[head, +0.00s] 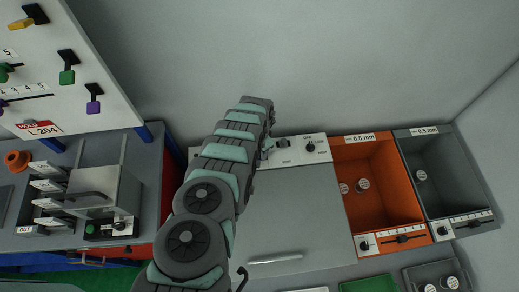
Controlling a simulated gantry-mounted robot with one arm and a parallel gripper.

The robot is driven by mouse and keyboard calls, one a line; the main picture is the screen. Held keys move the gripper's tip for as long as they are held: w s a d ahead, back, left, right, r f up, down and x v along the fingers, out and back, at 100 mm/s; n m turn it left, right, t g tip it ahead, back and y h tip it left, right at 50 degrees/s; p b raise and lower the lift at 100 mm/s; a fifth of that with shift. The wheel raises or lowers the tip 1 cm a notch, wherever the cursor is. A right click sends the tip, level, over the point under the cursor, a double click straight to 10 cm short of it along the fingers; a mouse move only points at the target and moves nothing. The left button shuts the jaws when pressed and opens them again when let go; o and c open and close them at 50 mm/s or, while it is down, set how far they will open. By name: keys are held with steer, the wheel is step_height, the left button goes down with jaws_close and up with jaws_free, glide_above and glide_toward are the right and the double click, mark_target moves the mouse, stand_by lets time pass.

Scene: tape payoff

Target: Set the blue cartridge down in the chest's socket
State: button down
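My arm crosses the middle of the head view from the bottom edge up to the back of a grey-topped unit. My gripper cannot be made out; the arm's end links cover that place. I cannot see the blue cartridge. The grey-topped unit (297,215), which may be the chest, has a pale handle (275,259) at its front and a white control panel (314,151) with a black knob at the back. Its top looks shut, and my arm covers its left part. No socket shows.
An orange bin (350,205) and a grey bin (451,160), labelled 0.8 mm and 0.5 mm, hold small round pieces. At left are a grey machine (105,187) on a bench and a white board (60,60) with coloured sliders. The back wall area is clear.

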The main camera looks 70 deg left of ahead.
steer(key=shift+c, duration=0.7)
jaws_free()
step_height(320, 180, up, 7)
steer(key=p, duration=0.6)
steer(key=shift+r+p, duration=0.2)
steer(key=shift+p, duration=0.1)
steer(key=shift+r+p, duration=1.15)
steer(key=shift+r, duration=0.2)
